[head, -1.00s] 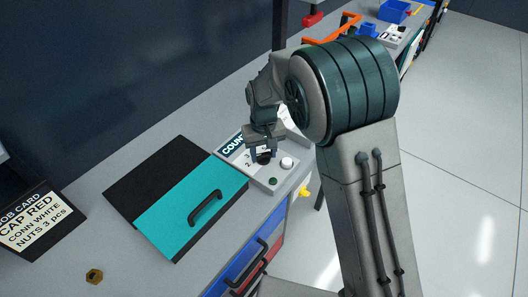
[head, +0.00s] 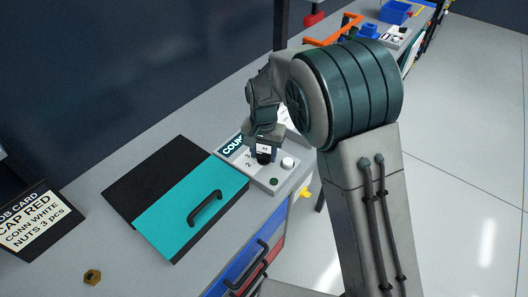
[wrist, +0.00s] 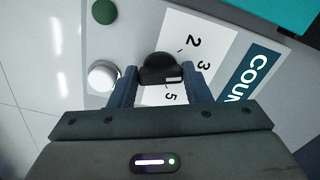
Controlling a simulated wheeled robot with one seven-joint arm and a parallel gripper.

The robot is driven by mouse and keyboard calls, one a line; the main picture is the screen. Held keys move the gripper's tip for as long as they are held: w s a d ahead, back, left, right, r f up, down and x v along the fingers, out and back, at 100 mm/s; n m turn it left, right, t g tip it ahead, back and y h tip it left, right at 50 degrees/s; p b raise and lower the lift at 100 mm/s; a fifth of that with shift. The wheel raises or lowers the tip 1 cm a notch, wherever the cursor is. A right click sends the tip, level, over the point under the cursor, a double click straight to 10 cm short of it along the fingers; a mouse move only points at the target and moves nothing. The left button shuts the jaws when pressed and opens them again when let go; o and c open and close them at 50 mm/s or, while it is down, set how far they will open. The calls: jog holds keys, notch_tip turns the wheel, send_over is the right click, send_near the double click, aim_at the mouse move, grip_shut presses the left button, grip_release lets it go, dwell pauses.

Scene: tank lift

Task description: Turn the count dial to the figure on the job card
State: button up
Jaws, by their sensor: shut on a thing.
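The count dial is a black knob (wrist: 160,68) on a light panel marked COUNT (wrist: 248,78). My gripper (wrist: 160,76) has its two fingers on either side of the knob, shut on it. The figures 2, 3 and 5 show beside the knob; any figure between 3 and 5 is hidden by the right finger. A white mark shows on the knob's lower right side, but I cannot tell which figure it points to. In the head view the gripper (head: 263,148) is over the panel. The job card (head: 36,228) reads CAP RED, CONN WHITE, NUTS 3 pcs.
A white round button (wrist: 102,76) and a green one (wrist: 104,11) sit beside the dial. A teal cover with a black handle (head: 205,208) lies left of the panel. A brass nut (head: 92,277) lies on the bench. Drawers are below the bench edge.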

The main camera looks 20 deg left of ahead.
aim_at(263, 155)
dwell(0.4)
jog(key=o, duration=1)
notch_tip(263, 155, up, 14)
jog(key=shift+f+b, duration=0.1)
jog(key=shift+b, duration=0.7)
